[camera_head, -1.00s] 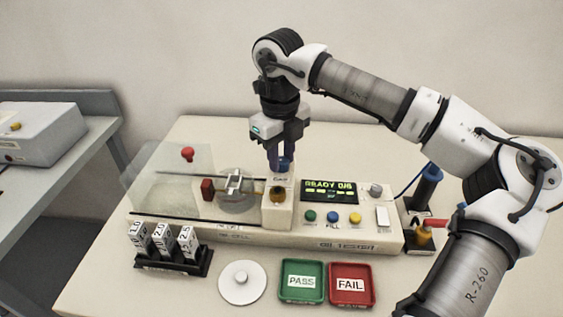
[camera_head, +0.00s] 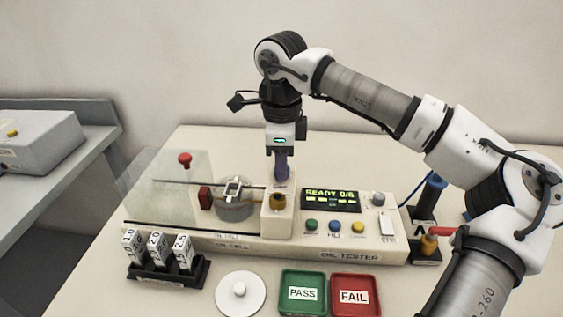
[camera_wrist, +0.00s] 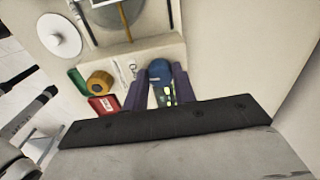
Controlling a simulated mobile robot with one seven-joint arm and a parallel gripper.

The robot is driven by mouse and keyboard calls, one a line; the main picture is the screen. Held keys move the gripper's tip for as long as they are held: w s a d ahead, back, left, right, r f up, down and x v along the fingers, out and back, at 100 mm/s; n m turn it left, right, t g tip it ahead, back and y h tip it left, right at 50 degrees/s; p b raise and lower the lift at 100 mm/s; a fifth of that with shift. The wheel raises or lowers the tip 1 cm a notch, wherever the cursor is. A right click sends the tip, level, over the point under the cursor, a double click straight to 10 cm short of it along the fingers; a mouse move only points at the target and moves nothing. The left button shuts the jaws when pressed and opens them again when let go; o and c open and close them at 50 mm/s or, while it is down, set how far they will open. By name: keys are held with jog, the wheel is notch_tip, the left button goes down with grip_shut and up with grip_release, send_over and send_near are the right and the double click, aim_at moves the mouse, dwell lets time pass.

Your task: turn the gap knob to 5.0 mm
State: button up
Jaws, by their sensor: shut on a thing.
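My gripper (camera_head: 282,172) points straight down over the cream block of the oil tester (camera_head: 278,225). Its purple fingers are shut on the blue gap knob on top of this block. The blue gap knob (camera_wrist: 160,72) shows between the two fingers in the wrist view; in the head view the fingers hide it. A small label lies just in front of it, too small to read now, and I cannot read the gap setting. A brass knob (camera_head: 278,202) sits lower on the block's front, apart from my gripper.
The tester's display (camera_head: 331,200) is lit, with coloured buttons below. A clear cover with a red knob (camera_head: 185,159) stands left, above the cell (camera_head: 235,204). A weight-like block rack (camera_head: 168,274), white lid (camera_head: 240,293), PASS tray (camera_head: 302,314) and FAIL tray (camera_head: 356,313) lie in front.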

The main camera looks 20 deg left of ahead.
jog(key=shift+n, duration=0.3)
jog(key=o, duration=1)
jog(key=r, duration=0.7)
jog(key=r+b, duration=0.1)
jog(key=r, duration=0.6)
jog(key=shift+s, duration=0.2)
jog(key=shift+s+f, duration=0.1)
jog(key=shift+f, duration=0.05)
